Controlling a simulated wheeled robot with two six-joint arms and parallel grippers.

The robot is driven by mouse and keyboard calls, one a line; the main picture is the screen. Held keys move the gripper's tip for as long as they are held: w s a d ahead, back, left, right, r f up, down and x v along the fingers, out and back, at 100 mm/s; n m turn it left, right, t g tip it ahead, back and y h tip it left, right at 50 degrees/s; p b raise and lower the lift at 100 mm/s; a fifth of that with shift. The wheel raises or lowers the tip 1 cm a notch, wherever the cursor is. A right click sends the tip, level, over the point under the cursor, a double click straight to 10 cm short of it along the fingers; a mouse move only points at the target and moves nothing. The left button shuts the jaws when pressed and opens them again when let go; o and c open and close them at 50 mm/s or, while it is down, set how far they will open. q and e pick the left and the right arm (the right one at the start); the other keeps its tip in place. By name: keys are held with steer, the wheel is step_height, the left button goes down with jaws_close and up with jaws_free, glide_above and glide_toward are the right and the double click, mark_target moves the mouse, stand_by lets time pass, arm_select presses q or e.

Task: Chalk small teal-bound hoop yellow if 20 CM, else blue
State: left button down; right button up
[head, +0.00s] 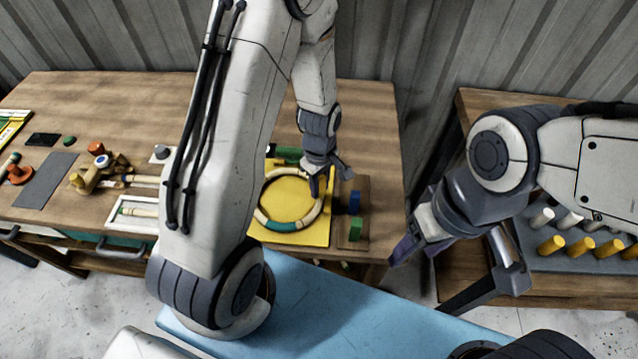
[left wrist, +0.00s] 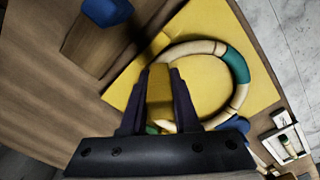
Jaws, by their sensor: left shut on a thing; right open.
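A cane hoop with a teal-bound section (head: 275,223) lies flat on a yellow board (head: 318,230). The hoop also shows in the left wrist view (left wrist: 237,66). My left gripper (head: 318,181) is over the hoop's upper right side. It is shut on a yellow block (left wrist: 160,95), which overlaps the hoop in the wrist view; whether they touch is unclear. My right gripper (head: 425,272) is open and empty, away from the hoop.
A green item (head: 287,154) lies behind the board. Clamps and tools (head: 97,178), a grey strip (head: 47,180) and a white tray (head: 133,213) lie on the left of the table.

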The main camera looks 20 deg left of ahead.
arm_select(q)
steer(key=shift+s+f+b, duration=0.1)
steer(key=shift+f+b, duration=0.25)
steer(key=shift+f, duration=0.2)
stand_by(1.9)
step_height(320, 180, up, 7)
steer(key=p, duration=0.6)
steer(key=shift+r, duration=0.1)
stand_by(0.5)
